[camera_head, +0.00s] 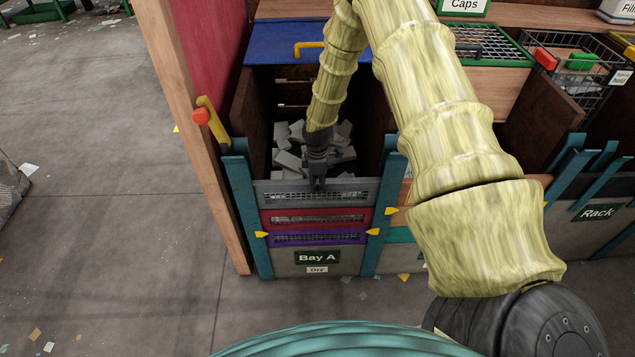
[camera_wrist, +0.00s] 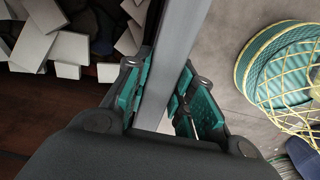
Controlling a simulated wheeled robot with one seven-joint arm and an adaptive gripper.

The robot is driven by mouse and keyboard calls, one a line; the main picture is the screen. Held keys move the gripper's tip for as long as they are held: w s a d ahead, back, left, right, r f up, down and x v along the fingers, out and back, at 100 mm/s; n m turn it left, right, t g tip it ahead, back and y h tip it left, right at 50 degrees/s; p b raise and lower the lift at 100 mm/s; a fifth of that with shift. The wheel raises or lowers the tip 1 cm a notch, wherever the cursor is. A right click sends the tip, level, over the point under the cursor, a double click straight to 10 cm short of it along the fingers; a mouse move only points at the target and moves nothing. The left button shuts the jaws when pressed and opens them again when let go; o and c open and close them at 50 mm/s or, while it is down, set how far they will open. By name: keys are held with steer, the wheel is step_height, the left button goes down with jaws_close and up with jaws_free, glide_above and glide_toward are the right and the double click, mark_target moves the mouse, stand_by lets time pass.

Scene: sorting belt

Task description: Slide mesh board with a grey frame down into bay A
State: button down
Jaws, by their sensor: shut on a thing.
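The mesh board with a grey frame (camera_head: 345,193) stands upright across the front of bay A (camera_head: 317,270), between two blue-teal posts. It sits directly above a red-framed mesh board (camera_head: 300,220) and a purple-framed one (camera_head: 320,238); I cannot tell whether a thin gap is left below it. My gripper (camera_head: 318,182) points down and is shut on the middle of its top edge. In the wrist view the grey top rail (camera_wrist: 178,50) runs between the teal finger pads of my gripper (camera_wrist: 160,95).
Grey blocks (camera_head: 290,160) lie heaped in the bay behind the boards. A wooden post with a yellow and red handle (camera_head: 203,116) stands left. A blue lid (camera_head: 270,42) is behind. Another bay marked Rack (camera_head: 597,212) is right. A yellow-netted teal basket (camera_wrist: 255,70) shows below.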

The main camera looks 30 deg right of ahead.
steer(key=shift+f, duration=0.15)
steer(key=c, duration=1.1)
jaws_free()
step_height(320, 180, up, 12)
